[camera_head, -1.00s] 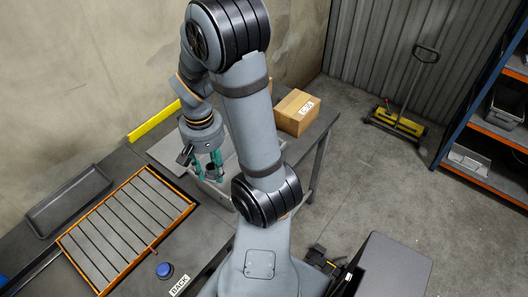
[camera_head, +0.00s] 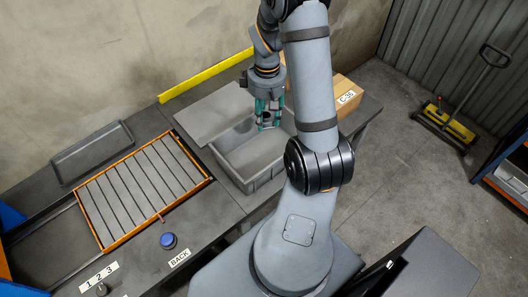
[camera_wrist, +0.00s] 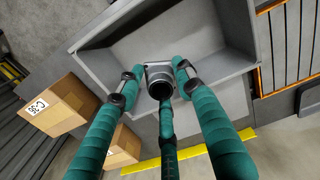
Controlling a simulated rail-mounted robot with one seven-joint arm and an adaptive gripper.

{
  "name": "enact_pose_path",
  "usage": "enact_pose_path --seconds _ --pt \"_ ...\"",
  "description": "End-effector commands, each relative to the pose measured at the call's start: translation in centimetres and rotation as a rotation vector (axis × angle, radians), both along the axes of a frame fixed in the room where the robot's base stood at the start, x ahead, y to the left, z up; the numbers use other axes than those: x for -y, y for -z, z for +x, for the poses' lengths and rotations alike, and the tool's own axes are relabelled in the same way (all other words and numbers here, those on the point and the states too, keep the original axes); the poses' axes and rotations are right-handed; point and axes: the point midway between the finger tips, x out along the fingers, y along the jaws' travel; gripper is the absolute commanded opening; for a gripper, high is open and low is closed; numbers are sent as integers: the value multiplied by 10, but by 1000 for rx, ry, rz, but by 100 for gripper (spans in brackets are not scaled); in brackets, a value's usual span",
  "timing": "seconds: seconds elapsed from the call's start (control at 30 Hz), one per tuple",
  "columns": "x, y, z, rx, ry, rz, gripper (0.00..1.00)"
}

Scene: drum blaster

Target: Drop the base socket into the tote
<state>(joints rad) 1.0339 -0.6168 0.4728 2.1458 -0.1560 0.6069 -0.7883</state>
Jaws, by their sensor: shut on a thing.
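The base socket (camera_wrist: 159,79) is a dark grey round-bored piece with a square flange, held between the teal fingers of my gripper (camera_wrist: 156,90) in the wrist view. In the head view my gripper (camera_head: 268,115) hangs down over the grey tote (camera_head: 235,172), near its back right part, and the socket is mostly hidden by the fingers. The tote also shows behind the socket in the wrist view (camera_wrist: 222,72). It is open at the top, and its visible floor looks empty. Whether the socket is below the rim is hard to tell.
Cardboard boxes (camera_head: 346,92) stand right of the tote. An orange-framed rack (camera_head: 140,190), a dark tray (camera_head: 92,152) and a blue button (camera_head: 168,240) lie to the left. A yellow bar (camera_head: 205,75) runs along the wall behind.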

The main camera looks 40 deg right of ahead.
Motion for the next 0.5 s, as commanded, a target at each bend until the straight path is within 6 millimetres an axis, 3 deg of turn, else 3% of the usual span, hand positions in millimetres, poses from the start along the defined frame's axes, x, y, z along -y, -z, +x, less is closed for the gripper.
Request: enact_pose_path --seconds 0.3,0.5 --pt "-1 41 0 0 1 0 0" --pt "0 51 1 1 2 -1 0"
